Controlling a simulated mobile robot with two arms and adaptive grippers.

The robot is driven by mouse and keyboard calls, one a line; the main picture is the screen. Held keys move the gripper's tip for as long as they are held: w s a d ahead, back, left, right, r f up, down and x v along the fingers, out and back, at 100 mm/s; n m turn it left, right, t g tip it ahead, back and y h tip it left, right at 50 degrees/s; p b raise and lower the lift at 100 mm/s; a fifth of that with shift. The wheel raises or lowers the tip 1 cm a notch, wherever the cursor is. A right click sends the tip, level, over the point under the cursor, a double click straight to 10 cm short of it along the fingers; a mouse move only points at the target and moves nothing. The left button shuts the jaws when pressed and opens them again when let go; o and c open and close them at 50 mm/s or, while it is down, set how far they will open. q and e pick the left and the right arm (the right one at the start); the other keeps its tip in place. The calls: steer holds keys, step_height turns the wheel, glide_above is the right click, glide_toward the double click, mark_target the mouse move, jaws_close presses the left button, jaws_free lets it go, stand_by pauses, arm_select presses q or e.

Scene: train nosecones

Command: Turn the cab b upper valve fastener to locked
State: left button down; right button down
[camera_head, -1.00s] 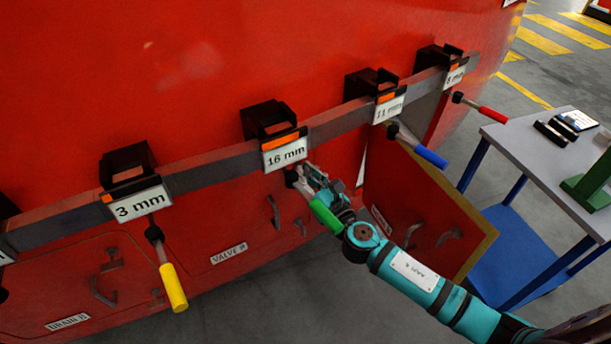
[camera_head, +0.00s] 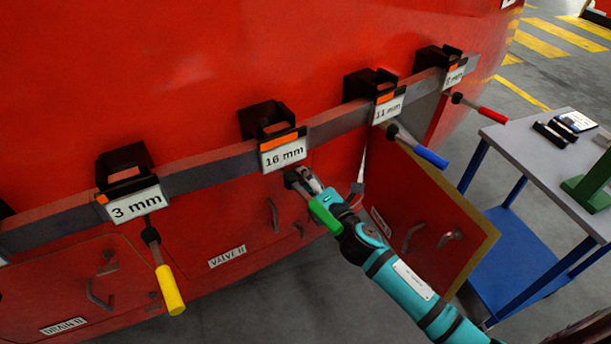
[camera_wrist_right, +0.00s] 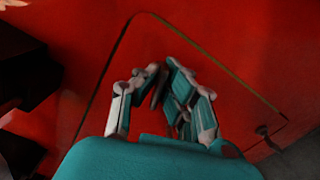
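The red VALVE B panel (camera_head: 232,235) is closed on the red cab side, with its name label (camera_head: 227,257) near its lower edge. Its outlined edge also shows in the right wrist view (camera_wrist_right: 215,55). My right gripper (camera_head: 303,178) is by the panel's upper right part, just below the 16 mm holder (camera_head: 268,120). The green-handled tool (camera_head: 325,215) hangs there, its handle overlapping my gripper in the head view. The upper fastener is not clearly visible. My left gripper is not in view.
A rail carries holders marked 3 mm (camera_head: 130,165), 11 mm and others, with yellow (camera_head: 170,290), blue (camera_head: 431,157) and red (camera_head: 493,115) handled tools hanging out. An open red door (camera_head: 425,200) stands right of my arm. A table (camera_head: 530,150) is farther right.

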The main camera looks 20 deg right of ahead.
steer(key=shift+m, duration=1.7)
steer(key=c, duration=1.5)
jaws_free()
steer(key=shift+o, duration=0.2)
steer(key=v, duration=1.2)
